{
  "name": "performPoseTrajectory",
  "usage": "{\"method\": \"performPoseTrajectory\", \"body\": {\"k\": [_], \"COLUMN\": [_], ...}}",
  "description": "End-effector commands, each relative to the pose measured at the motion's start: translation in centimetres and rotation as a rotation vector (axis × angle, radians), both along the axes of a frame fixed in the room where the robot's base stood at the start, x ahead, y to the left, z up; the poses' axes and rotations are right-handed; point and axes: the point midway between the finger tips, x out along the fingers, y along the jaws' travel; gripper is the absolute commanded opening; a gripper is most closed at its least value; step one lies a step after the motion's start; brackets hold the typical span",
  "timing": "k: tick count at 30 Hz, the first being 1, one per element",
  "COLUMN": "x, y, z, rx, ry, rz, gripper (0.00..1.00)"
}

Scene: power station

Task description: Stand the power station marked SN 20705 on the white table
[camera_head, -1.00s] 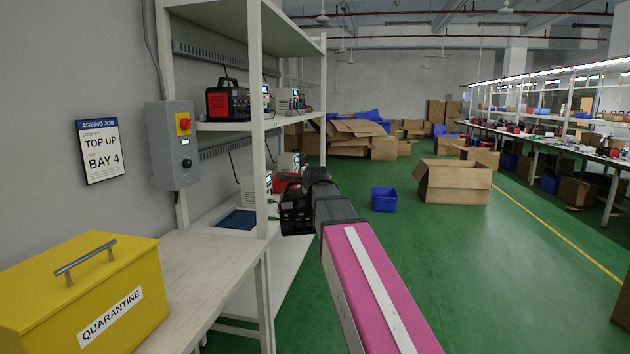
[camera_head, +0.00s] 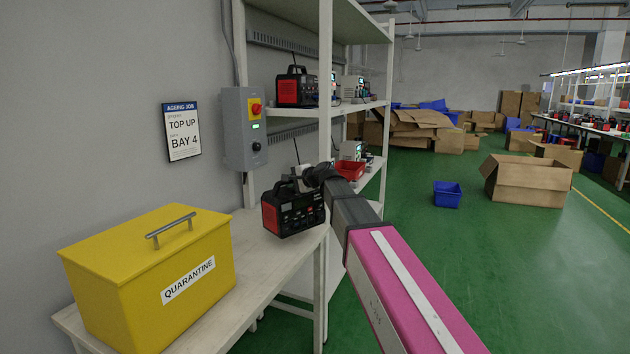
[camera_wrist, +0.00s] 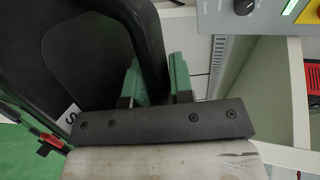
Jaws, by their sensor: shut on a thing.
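A black power station with red sides and a thin antenna (camera_head: 292,212) hangs from my gripper (camera_head: 308,176) over the far end of the white table (camera_head: 262,262). It is slightly tilted; I cannot tell whether its base touches the table. In the wrist view, my gripper's green fingers (camera_wrist: 158,82) are shut on the black handle of the power station (camera_wrist: 85,60). A white label there shows only part of an "S", so the serial number is not readable.
A yellow quarantine box (camera_head: 150,275) fills the near end of the table. A shelf rack (camera_head: 326,90) with another black-and-red power station (camera_head: 296,90) stands just behind. A grey control box (camera_head: 243,128) and an ageing-job sign (camera_head: 182,131) are on the wall.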

Motion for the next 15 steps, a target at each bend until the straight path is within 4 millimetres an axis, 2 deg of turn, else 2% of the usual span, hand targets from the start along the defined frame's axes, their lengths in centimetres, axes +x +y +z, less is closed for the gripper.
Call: {"method": "performPoseTrajectory", "body": {"k": [1, 6, 12, 15], "x": [-0.1, -1.6, -3.3, -4.0], "y": [1.7, 6.7, 11.2, 12.6], "z": [0.3, 0.7, 1.3, 1.6], "rx": [0.009, 0.017, 0.025, 0.027], "ry": [-0.002, 0.0, 0.002, 0.004], "rz": [0.046, 0.21, 0.364, 0.413], "gripper": [0.0, 0.0, 0.0, 0.0]}}
